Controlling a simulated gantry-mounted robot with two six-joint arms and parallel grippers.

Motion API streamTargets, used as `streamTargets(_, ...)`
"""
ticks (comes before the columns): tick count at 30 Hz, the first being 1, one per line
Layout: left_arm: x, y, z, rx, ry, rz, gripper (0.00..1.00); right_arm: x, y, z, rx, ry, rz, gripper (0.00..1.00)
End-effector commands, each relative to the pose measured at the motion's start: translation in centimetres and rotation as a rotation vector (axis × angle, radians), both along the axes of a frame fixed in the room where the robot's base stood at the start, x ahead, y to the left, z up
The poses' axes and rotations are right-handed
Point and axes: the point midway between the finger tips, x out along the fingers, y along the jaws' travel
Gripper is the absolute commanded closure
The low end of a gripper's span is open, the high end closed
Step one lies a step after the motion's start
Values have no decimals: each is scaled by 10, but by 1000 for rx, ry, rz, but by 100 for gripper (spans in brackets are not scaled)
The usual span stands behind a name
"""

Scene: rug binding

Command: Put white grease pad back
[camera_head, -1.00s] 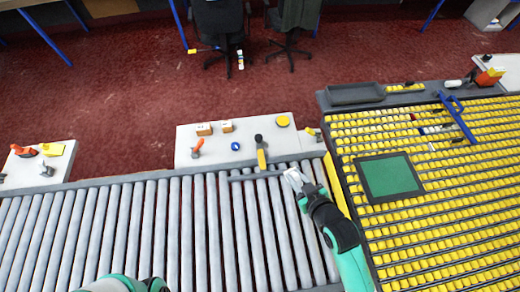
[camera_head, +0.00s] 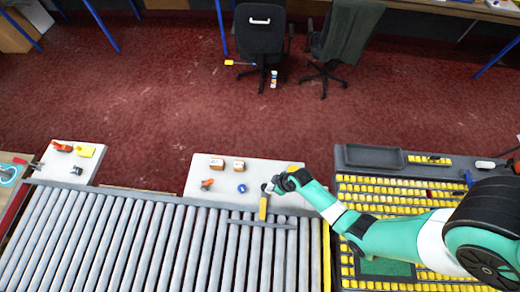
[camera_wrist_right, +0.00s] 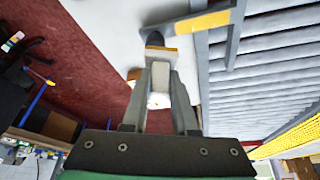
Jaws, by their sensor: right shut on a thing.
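My right gripper (camera_head: 270,187) is over the right part of the white shelf (camera_head: 205,189), beside the dark head of a yellow-handled tool (camera_head: 263,208). In the right wrist view, the fingers (camera_wrist_right: 160,62) are shut on a small pale block with an orange-brown edge, which I take to be the white grease pad (camera_wrist_right: 160,78). Whether the pad touches the shelf is unclear. A yellow round piece (camera_head: 292,169) on the shelf is mostly hidden behind my right gripper. My left gripper is out of view.
Two small boxes (camera_head: 217,163), an orange tool (camera_head: 207,184) and a blue ring (camera_head: 241,188) stand on the shelf. Grey rollers (camera_head: 150,235) run in front. A yellow-studded bed (camera_head: 350,187) and a grey tray (camera_head: 375,158) lie to the right.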

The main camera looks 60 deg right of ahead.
Motion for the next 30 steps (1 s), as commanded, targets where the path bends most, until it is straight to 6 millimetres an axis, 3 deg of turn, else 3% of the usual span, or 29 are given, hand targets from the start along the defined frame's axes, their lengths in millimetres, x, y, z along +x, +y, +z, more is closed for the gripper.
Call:
streamTargets(7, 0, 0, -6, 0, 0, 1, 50, 2, -9, -8, 2, 5, -5, 100)
streamTargets(14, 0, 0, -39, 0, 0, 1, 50, 23, -66, -38, 0, 2, -9, 100)
streamTargets(17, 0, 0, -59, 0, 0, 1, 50, 33, -93, -54, 0, 3, -8, 100)
streamTargets(18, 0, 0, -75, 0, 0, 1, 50, 35, -97, -69, 1, 3, -5, 100)
streamTargets(21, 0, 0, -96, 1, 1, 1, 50, 41, -112, -86, 0, 3, -3, 100)
streamTargets(25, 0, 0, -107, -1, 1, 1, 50, 44, -123, -94, 0, 4, -2, 100)
streamTargets(30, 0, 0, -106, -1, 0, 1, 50, 45, -125, -92, 0, 4, -1, 100)
